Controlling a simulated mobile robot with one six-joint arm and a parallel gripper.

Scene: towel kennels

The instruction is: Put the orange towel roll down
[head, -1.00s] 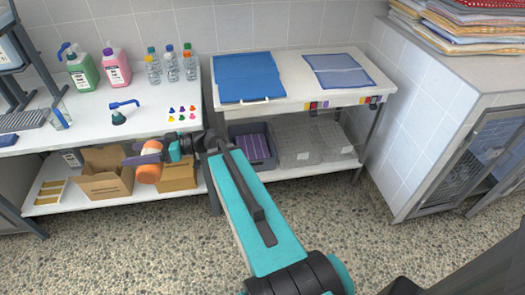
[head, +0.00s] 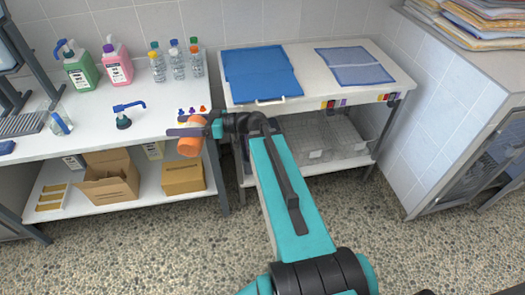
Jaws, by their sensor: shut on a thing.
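The orange towel roll (head: 190,147) is in my gripper (head: 187,136), in the head view left of centre. A dark finger lies across the roll's upper side; the other finger is hard to make out. The roll appears in front of the right front edge of the left white table (head: 100,137), overlapping it in the picture. I see no support under the roll and cannot tell its exact height.
Cardboard boxes (head: 108,180) sit below. The right table holds a blue mat (head: 260,75) and a mesh mat (head: 353,66). Kennels stand right.

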